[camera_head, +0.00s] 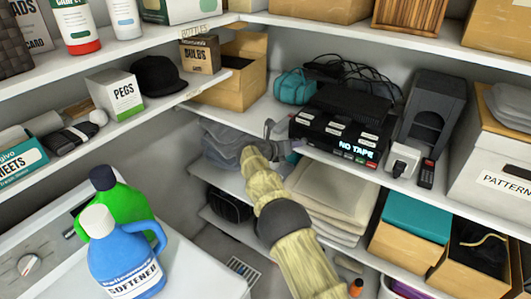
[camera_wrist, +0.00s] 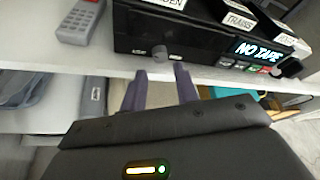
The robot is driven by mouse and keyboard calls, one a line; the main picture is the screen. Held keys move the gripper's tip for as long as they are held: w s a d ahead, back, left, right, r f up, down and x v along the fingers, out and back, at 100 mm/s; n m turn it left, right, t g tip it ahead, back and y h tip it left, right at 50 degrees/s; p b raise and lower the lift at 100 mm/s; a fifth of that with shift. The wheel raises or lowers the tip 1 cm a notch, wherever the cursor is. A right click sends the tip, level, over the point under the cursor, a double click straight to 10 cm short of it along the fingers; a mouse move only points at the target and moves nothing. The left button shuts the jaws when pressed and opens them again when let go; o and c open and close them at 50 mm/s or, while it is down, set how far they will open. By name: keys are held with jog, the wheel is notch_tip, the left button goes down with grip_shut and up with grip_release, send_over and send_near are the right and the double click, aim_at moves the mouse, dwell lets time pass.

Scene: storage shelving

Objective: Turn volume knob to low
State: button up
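A black tape deck (camera_head: 340,128) with a lit "NO TAPE" display stands on the middle shelf. It also shows in the wrist view (camera_wrist: 190,32). A small grey knob (camera_wrist: 160,52) sticks out of its lower front in the wrist view, with small labels on both sides. A second dark knob (camera_wrist: 290,67) sits right of the display. My gripper (camera_wrist: 160,73) is open and empty, its two fingers apart just short of the grey knob, which shows between and beyond the tips. In the head view my gripper (camera_head: 273,138) is at the deck's left front, and the grey knob cannot be made out.
The white shelf edge (camera_wrist: 100,68) runs just below the deck. A grey handset with buttons (camera_wrist: 82,20) lies left of it in the wrist view. Folded cloths (camera_head: 330,190) lie on the shelf below. A blue softener bottle (camera_head: 125,255) stands at the lower left.

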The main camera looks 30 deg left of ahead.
jog(key=b+v, duration=0.3)
jog(key=v, duration=1)
jog(key=shift+s, duration=0.1)
jog(key=w+d+f+m+g+h, duration=0.15)
jog(key=d+m, duration=0.25)
jog(key=d, duration=0.4)
jog(key=w+d+f+m+g+y, duration=0.1)
jog(key=w+d+m+g, duration=0.2)
jog(key=d, duration=0.4)
jog(key=s+d+f+m+g, duration=0.1)
jog(key=s+d+m+g, duration=0.1)
jog(key=d+m, duration=0.45)
jog(key=s+d+f+m+g, duration=0.1)
jog(key=d+f+m+g, duration=0.15)
jog(key=d, duration=0.75)
jog(key=s+d+m+g+y, duration=0.1)
jog(key=s+d+m+y, duration=0.1)
jog(key=s+d+m, duration=0.7)
jog(key=s+d+f+m+g+y, duration=0.1)
jog(key=s+d+m+y, duration=0.1)
jog(key=s+d+m, duration=0.7)
jog(key=s+m, duration=0.4)
jog(key=s, duration=0.2)
jog(key=shift+d+f+m, duration=0.2)
jog(key=shift+d+m, duration=0.2)
jog(key=shift+o, duration=0.7)
jog(key=shift+y, duration=0.25)
